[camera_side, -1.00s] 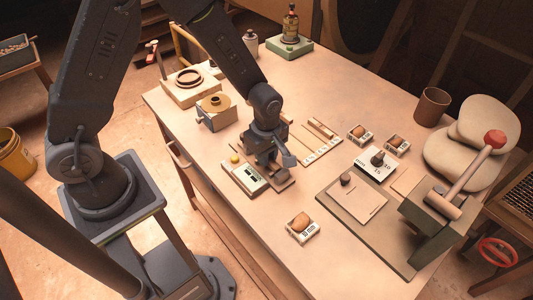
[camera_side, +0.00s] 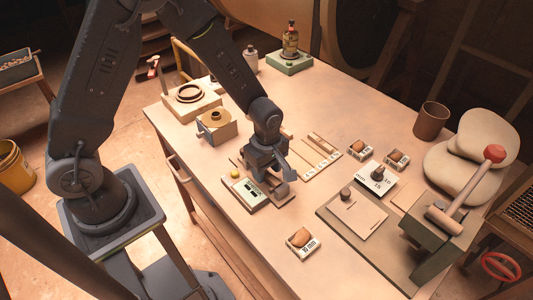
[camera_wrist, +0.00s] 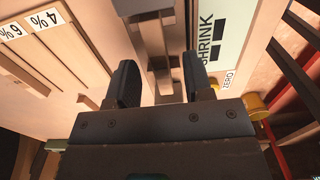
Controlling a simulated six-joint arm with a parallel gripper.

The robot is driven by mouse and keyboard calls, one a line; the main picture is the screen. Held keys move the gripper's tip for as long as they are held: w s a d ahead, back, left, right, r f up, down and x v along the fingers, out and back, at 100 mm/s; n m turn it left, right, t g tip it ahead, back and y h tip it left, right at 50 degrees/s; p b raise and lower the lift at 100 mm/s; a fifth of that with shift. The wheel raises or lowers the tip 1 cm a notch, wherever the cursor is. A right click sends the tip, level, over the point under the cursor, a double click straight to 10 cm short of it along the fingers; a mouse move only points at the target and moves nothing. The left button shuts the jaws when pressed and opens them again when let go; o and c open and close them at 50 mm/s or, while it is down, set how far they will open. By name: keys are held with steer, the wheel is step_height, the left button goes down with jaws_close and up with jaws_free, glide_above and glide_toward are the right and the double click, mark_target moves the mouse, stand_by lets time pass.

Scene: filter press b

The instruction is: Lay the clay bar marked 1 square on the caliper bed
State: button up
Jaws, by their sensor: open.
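The caliper (camera_side: 246,194) lies near the table's front-left edge, with a pale panel and a yellow knob. Its panel, lettered SHRINK and ZERO (camera_wrist: 228,78), is at upper right in the wrist view. My gripper (camera_wrist: 160,85) is just above the caliper bed, pointing down, and hides much of the bed in the side view (camera_side: 284,172). Its two dark fingers are open. A brownish bar-like piece (camera_wrist: 158,50) lies in the gap between the fingers. I cannot tell whether it is the clay bar or part of the bed, and no 1 is readable.
A pale board marked with percentages (camera_side: 318,163) lies just right of my gripper, a strip on it. A stamp on a white card (camera_side: 376,181), small labelled boxes (camera_side: 303,243) and a press with a red-knobbed lever (camera_side: 440,225) stand further right.

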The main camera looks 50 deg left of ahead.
step_height(320, 180, up, 13)
steer(key=s+a+r+m+t, duration=0.2)
steer(key=s+r+m, duration=0.4)
steer(key=m, duration=0.3)
steer(key=s+a+r+m+t, duration=0.3)
steer(key=s+r+m, duration=0.4)
steer(key=s+m, duration=0.2)
steer(key=shift+t, duration=0.3)
